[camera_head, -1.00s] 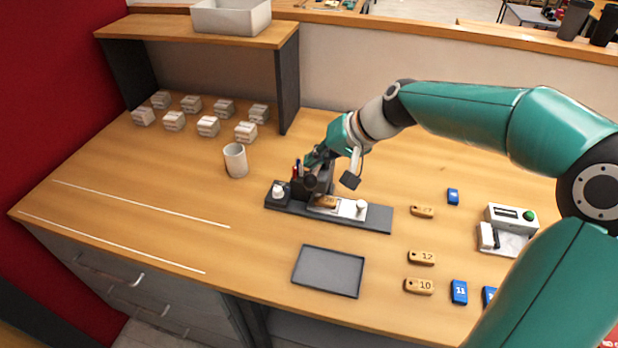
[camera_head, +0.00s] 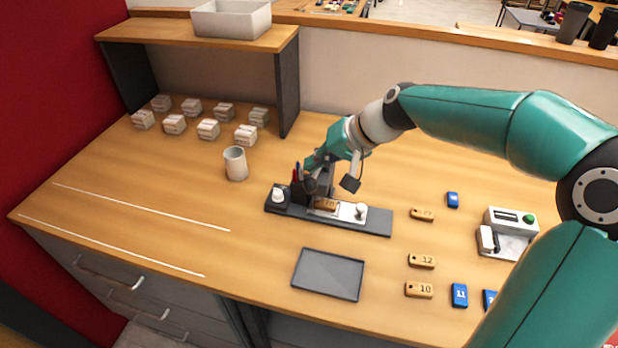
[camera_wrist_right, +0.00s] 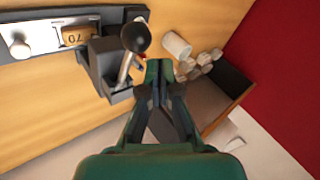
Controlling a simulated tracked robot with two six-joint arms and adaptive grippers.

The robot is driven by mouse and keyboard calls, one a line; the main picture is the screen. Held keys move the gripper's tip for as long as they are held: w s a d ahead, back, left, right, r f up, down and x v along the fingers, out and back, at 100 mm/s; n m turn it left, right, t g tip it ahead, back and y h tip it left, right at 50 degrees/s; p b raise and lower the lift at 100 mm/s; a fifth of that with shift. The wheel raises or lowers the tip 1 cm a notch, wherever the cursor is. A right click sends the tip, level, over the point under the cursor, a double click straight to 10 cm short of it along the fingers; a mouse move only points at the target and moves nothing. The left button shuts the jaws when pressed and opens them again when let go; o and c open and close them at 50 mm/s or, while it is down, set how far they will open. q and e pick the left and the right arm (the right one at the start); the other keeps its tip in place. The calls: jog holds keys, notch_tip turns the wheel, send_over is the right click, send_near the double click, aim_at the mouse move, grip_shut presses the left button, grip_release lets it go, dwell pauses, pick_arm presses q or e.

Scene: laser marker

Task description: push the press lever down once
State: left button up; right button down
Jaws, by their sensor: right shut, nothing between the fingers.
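The marker press (camera_head: 318,184) is a dark upright block on a long dark grey base plate (camera_head: 376,222). Its lever has a silver shaft (camera_wrist_right: 125,70) and a round black knob (camera_wrist_right: 136,37). In the head view the black knob (camera_head: 311,185) shows at the front of the block. My left gripper is not in view.
A white mug (camera_head: 235,163), several small white boxes (camera_head: 207,128) and a shelf (camera_head: 200,32) are to the left. An empty grey tray (camera_head: 328,274) lies in front. Tags and a white device (camera_head: 508,232) are at right.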

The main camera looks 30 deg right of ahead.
aim_at(314, 179)
jog(key=shift+f, duration=0.1)
jog(key=shift+a+f+b, duration=0.1)
jog(key=shift+f+b, duration=0.2)
jog(key=shift+b, duration=0.15)
jog(key=shift+s+a+f+b, duration=0.1)
jog(key=shift+s+f+b, duration=0.05)
jog(key=shift+f+b, duration=0.45)
jog(key=shift+s+a+f+b, duration=0.1)
jog(key=shift+f+b, duration=0.5)
dwell(1.2)
jog(key=shift+r, duration=0.2)
dwell(0.5)
jog(key=shift+w+d+r+p, duration=0.15)
jog(key=shift+d+r+p, duration=0.05)
jog(key=shift+r+p, duration=0.5)
jog(key=shift+w+d+r+p, duration=0.15)
jog(key=shift+r+p, duration=0.4)
jog(key=shift+r, duration=0.2)
jog(key=r+p, duration=0.2)
jog(key=r, duration=0.1)
jog(key=d+r+p, duration=0.1)
jog(key=r+p, duration=0.1)
jog(key=shift+w, duration=0.4)
jog(key=shift+f, duration=0.1)
